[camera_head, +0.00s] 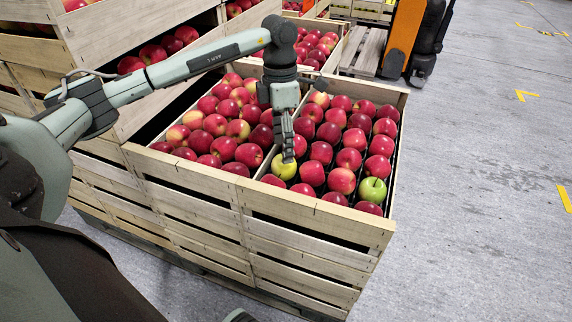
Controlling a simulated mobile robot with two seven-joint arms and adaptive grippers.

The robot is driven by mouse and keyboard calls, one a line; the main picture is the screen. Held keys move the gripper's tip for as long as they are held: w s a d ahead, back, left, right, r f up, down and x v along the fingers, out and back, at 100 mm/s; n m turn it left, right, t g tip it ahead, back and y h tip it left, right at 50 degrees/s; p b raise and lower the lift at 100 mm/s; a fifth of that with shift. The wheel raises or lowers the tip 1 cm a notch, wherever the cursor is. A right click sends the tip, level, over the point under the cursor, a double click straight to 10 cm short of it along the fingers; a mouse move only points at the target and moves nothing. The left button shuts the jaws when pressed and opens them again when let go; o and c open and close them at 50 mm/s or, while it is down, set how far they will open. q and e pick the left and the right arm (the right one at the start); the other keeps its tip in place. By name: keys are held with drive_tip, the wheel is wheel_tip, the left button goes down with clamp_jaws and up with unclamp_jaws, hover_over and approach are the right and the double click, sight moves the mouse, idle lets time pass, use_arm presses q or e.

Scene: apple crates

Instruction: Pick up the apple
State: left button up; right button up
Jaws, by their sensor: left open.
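A yellow-green apple (283,167) lies among red apples near the divider of a wooden crate (318,228). A greener apple (372,190) lies in the same crate at the right front. My left gripper (288,158) points down at the yellow-green apple, with its fingers right over it and partly hiding it. The fingers are open; I cannot tell whether they touch the apple. My right gripper is not in view.
A divider splits the crate into two compartments of mostly red apples (342,180). More crates (120,30) stand behind and at the left. An orange and black machine (404,35) stands at the back. Grey floor (480,180) at the right is clear.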

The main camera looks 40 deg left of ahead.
sight(284, 167)
use_arm(q)
drive_tip(key=f, duration=0.5)
drive_tip(key=shift+s+d+f, duration=0.1)
drive_tip(key=shift+s+f, duration=0.15)
drive_tip(key=shift+f, duration=0.05)
drive_tip(key=c, duration=0.9)
